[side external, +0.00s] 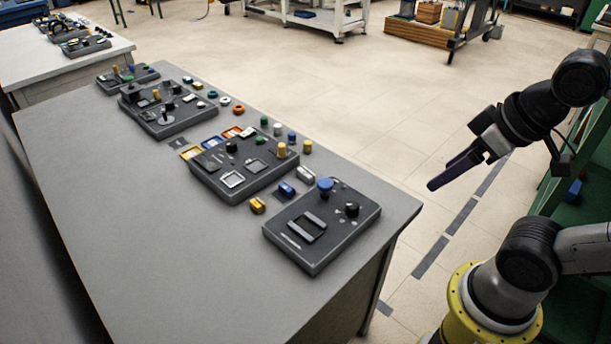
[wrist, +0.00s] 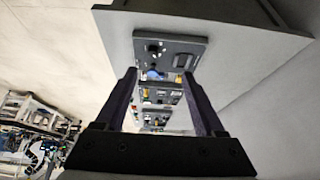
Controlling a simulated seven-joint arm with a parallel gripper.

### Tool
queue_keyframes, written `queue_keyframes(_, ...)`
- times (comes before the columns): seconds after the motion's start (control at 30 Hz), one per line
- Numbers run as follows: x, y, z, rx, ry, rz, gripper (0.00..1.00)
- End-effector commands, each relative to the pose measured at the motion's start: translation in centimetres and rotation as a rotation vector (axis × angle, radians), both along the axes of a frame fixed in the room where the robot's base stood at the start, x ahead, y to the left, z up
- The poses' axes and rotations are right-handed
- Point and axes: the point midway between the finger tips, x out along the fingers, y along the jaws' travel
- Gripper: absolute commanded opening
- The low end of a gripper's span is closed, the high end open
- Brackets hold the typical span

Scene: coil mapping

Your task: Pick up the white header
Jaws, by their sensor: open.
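A small white block (side external: 305,174), the likeliest white header, lies on the grey table between two dark panels, next to a blue block (side external: 286,189). A smaller white piece (side external: 277,129) stands farther back, beside a green one. My gripper (side external: 432,185) is open and empty in the air to the right of the table, well apart from the white block. In the wrist view both dark fingers of my gripper (wrist: 159,77) are spread, with the panels showing between and beyond them. The white block is too small to make out there.
The nearest panel (side external: 322,225) carries a blue knob (side external: 325,184) and a black knob. A second panel (side external: 243,164) has a yellow cylinder (side external: 281,150) at its edge. A yellow block (side external: 257,205) lies beside the blue one. The table's left part (side external: 130,220) is clear.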

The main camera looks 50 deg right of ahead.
Motion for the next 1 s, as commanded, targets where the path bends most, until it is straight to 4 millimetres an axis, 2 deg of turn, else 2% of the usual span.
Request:
queue_keyframes(0.1, 0.0, 0.0, 0.0, 0.0, 0.0, 0.0, 0.73)
queue_keyframes(0.17, 0.0, 0.0, 0.0, 0.0, 0.0, 0.0, 0.84)
queue_keyframes(0.2, 0.0, 0.0, 0.0, 0.0, 0.0, 0.0, 0.85)
queue_keyframes(0.47, 0.0, 0.0, 0.0, 0.002, 0.0, -0.004, 0.85)
queue_keyframes(0.67, -0.2, 0.0, 0.1, 0.07, 0.009, -0.133, 0.85)
queue_keyframes(0.77, 0.6, 0.0, 2.1, 0.14, -0.022, -0.255, 0.85)
queue_keyframes(0.87, 2.3, 0.0, 4.4, 0.216, -0.031, -0.39, 0.85)
queue_keyframes(1.0, 5.9, -0.2, 7.5, 0.32, -0.018, -0.593, 0.85)
